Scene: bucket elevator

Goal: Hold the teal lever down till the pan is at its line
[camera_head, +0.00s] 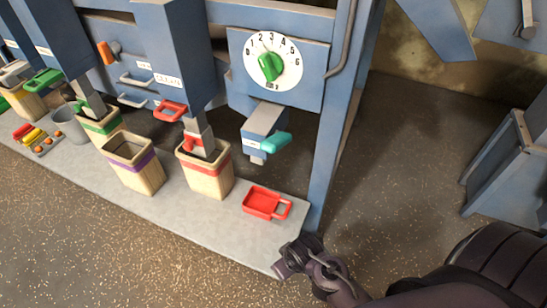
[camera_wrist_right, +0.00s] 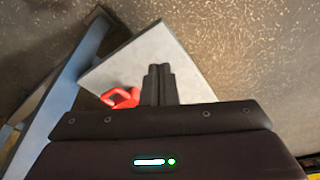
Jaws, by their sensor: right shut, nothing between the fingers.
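The teal lever (camera_head: 276,143) sticks out to the right from a small blue block under the dial. A red pan (camera_head: 263,203) with a loop handle lies on the grey slab below it; part of it also shows in the right wrist view (camera_wrist_right: 122,98). I cannot make out a line or any contents in it. My right gripper (camera_head: 283,269) is shut and empty near the slab's front right corner, apart from the pan and well below the lever. Its closed fingers show in the right wrist view (camera_wrist_right: 159,70). My left gripper is out of view.
A white dial (camera_head: 291,77) with a green knob (camera_head: 270,67) is above the lever. Wooden buckets with a red band (camera_head: 207,180) and a purple band (camera_head: 135,173) stand to the left. A blue post (camera_head: 334,125) rises right of the lever. Floor at the front is clear.

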